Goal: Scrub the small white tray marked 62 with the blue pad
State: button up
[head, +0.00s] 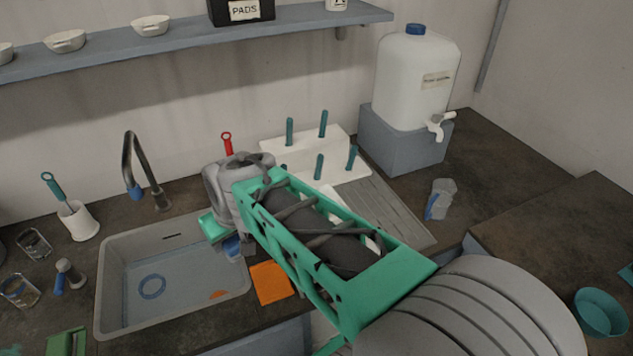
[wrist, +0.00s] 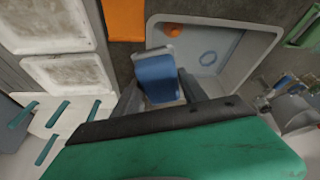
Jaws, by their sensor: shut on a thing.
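My gripper (wrist: 160,92) is shut on the blue pad (wrist: 157,72) and holds it near the sink's right edge. The pad shows as a small blue patch (head: 231,245) below my gripper in the head view. Two white trays with dark smudges lie side by side on the drainboard at the left of the wrist view: one at the top (wrist: 48,22), one below it (wrist: 72,84). They are apart from the pad. No number is legible on either, so I cannot tell which is 62. My arm hides most of them in the head view.
The sink (head: 115,285) holds a blue ring (head: 152,286) and an orange item. An orange cloth (head: 271,283) lies right of it. A white rack with teal pegs (head: 300,152) stands behind the ridged drainboard (head: 400,212). A faucet (head: 130,165) and a water jug (head: 412,85) stand at the back.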

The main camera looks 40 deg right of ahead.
jog(key=w+d+n+g+y+p, duration=0.1)
jog(key=w+d+n+y+p, duration=0.15)
jog(key=w+d+n, duration=0.45)
jog(key=w+d+n+g+y+p, duration=0.15)
jog(key=d+n+p, duration=0.25)
jog(key=d, duration=0.6)
jog(key=d+f+n, duration=0.1)
jog(key=d+f, duration=0.1)
jog(key=f, duration=0.1)
jog(key=s+d+f+n+g+b, duration=0.1)
jog(key=d+f, duration=0.2)
jog(key=f, duration=0.1)
jog(key=d+f+n+b, duration=0.1)
jog(key=d+f+n, duration=0.1)
jog(key=f, duration=0.1)
jog(key=shift+s+d+f, duration=0.15)
jog(key=shift+s, duration=0.05)
